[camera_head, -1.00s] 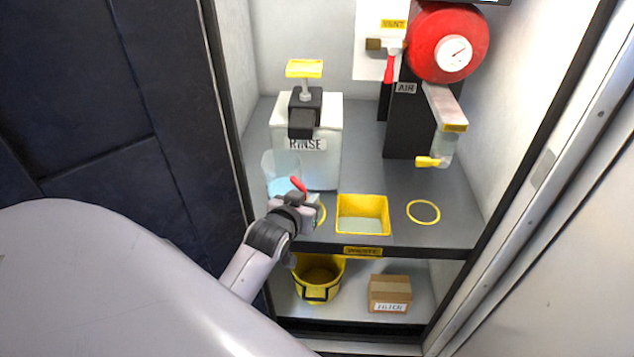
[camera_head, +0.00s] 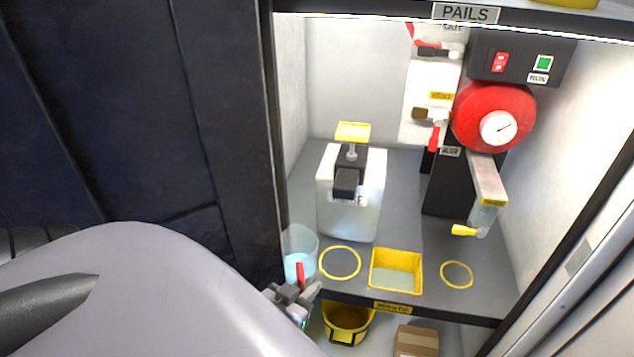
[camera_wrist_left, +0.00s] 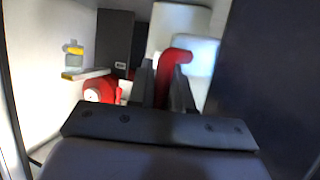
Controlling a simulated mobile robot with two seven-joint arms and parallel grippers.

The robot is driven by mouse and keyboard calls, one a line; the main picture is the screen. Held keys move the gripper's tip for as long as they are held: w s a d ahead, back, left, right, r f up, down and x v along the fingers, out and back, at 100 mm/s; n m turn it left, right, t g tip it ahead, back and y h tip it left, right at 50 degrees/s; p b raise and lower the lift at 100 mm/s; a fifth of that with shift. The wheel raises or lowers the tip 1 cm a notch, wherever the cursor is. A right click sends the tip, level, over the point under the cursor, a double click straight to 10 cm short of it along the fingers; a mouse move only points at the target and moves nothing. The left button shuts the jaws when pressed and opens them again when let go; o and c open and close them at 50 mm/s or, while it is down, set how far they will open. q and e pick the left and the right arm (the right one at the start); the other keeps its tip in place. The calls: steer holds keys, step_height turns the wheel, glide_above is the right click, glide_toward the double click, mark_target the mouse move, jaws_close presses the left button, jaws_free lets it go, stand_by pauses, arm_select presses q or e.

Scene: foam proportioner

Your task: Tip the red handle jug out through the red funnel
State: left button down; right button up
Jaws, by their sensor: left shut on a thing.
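The clear jug (camera_head: 300,243) with pale blue liquid and a red handle (camera_head: 300,273) is at the left front of the cabinet in the head view, looking upright. My left gripper (camera_head: 299,288) is shut on the red handle, which also shows between the fingers in the left wrist view (camera_wrist_left: 173,68). The jug is left of the left yellow ring (camera_head: 340,263), by the dark door edge. Whether it clears the shelf I cannot tell. I see no red funnel in either view. My right gripper is out of view.
The shelf carries a white rinse tank (camera_head: 365,215) with a yellow-topped pump, a yellow square waste basin (camera_head: 397,254) and a right yellow ring (camera_head: 457,262). A red drum (camera_head: 478,120) with gauge is behind. A yellow bucket (camera_head: 346,338) and a box (camera_head: 416,341) are below.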

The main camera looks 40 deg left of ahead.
arm_select(q)
steer(key=s+r, duration=0.1)
steer(key=s, duration=0.9)
steer(key=shift+a+y, duration=0.3)
steer(key=shift+a, duration=0.15)
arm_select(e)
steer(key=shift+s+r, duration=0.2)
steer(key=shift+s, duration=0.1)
